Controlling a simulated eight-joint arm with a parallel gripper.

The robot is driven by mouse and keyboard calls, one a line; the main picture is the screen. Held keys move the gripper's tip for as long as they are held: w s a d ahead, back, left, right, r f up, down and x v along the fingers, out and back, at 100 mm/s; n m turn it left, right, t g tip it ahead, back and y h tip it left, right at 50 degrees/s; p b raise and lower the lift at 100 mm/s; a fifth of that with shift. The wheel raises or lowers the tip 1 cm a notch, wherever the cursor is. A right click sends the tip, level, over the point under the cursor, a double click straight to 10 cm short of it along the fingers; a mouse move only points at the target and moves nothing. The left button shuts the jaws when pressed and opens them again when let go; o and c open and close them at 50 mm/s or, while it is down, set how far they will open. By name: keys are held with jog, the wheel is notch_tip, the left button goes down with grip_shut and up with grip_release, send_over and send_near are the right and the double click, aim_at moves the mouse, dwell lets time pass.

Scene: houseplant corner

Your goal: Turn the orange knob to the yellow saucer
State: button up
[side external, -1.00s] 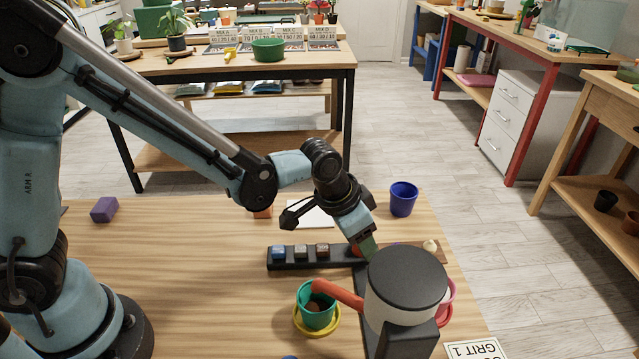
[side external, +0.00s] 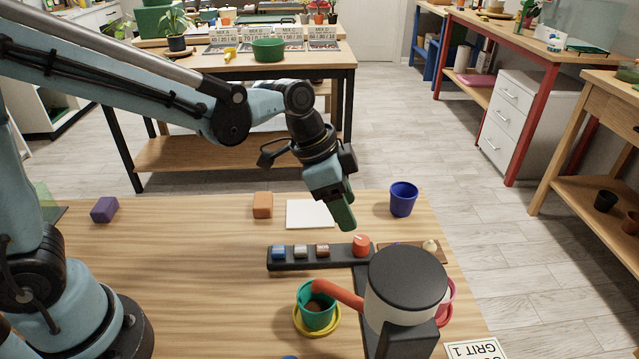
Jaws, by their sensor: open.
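The orange knob (side external: 361,246) sits at the right end of a black control bar (side external: 300,264). A small pale mark shows on its top; which way it points is too small to tell. An orange-red spout (side external: 337,293) reaches from the black-topped drum (side external: 408,285) to above the teal pot. My gripper (side external: 343,217) is in the air above and slightly left of the knob, apart from it, with its green fingers pointing down. The fingers overlap in this view, and nothing shows held.
Blue, pale and brown buttons line the bar. A blue pot (side external: 403,199), a white card (side external: 310,214), an orange block (side external: 263,205) and a purple block (side external: 104,209) stand behind. A pink pot (side external: 448,298) is partly hidden behind the drum. The table's left-middle is clear.

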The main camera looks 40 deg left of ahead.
jog(key=s+a+r+n+t+y, duration=0.1)
jog(key=s+a+r+n+t, duration=0.1)
jog(key=s+a+n, duration=0.3)
jog(key=s+a+r+n+t+y, duration=0.1)
jog(key=s+a+n+t+y, duration=0.1)
jog(key=s+a+n, duration=0.3)
jog(key=shift+s+a+r+y, duration=0.2)
jog(key=shift+a+r+y, duration=0.15)
jog(key=shift+a, duration=1.7)
